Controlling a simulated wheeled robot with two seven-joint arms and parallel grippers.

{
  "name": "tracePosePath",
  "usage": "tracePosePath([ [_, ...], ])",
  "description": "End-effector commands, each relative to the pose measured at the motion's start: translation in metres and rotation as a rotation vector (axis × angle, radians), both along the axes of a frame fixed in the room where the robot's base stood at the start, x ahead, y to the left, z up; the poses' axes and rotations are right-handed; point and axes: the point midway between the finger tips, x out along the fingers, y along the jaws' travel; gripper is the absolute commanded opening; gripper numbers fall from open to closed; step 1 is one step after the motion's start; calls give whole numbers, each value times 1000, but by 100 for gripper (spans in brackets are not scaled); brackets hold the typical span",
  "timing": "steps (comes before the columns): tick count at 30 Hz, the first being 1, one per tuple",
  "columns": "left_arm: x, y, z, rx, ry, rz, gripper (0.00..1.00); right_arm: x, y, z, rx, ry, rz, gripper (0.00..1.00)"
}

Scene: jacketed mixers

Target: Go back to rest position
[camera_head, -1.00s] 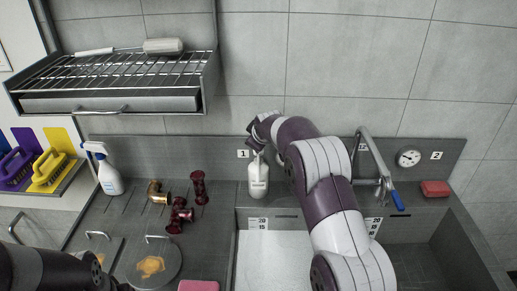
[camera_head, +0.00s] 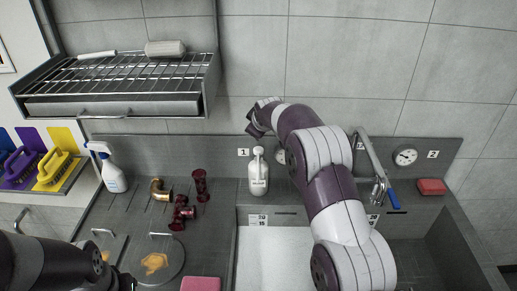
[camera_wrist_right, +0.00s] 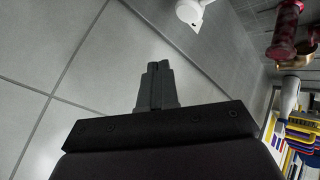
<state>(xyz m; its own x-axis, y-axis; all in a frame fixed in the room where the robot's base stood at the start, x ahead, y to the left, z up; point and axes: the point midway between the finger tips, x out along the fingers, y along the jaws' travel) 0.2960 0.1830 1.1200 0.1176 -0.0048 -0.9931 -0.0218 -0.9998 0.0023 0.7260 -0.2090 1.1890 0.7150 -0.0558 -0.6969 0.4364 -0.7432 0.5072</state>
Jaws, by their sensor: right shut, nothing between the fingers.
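My right arm reaches up the middle of the head view, and its gripper (camera_head: 254,129) is up against the backdrop of the tiled wall, above the white pump bottle (camera_head: 258,172). The gripper is apart from the bottle, which stands upright by the sink under label 1. In the right wrist view the two dark fingers (camera_wrist_right: 158,70) are shut together with nothing between them. Part of the white bottle (camera_wrist_right: 190,12) shows at the top edge there. My left arm's dark links fill the lower left corner of the head view; its gripper is out of sight.
A faucet (camera_head: 374,165) with a blue handle stands right of my right arm. A wire rack (camera_head: 130,72) hangs at upper left. A spray bottle (camera_head: 113,176), red fittings (camera_head: 180,214) and a brass elbow (camera_head: 160,189) stand on the left counter. A red sponge (camera_head: 432,187) lies at right.

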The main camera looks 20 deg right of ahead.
Motion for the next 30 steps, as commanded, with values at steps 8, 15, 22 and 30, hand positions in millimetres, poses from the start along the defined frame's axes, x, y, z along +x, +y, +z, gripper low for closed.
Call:
tracePosePath([
  [8,0,0,-1,0,0,0,43,-13,2,-2,23,26,-17,0],
  [15,0,0,-7,0,0,0,43,-165,16,-30,218,287,-237,0],
  [22,0,0,-11,0,0,0,43,-340,24,-64,341,524,-490,0],
  [30,0,0,-12,0,0,0,43,-428,26,-80,373,629,-620,0],
])
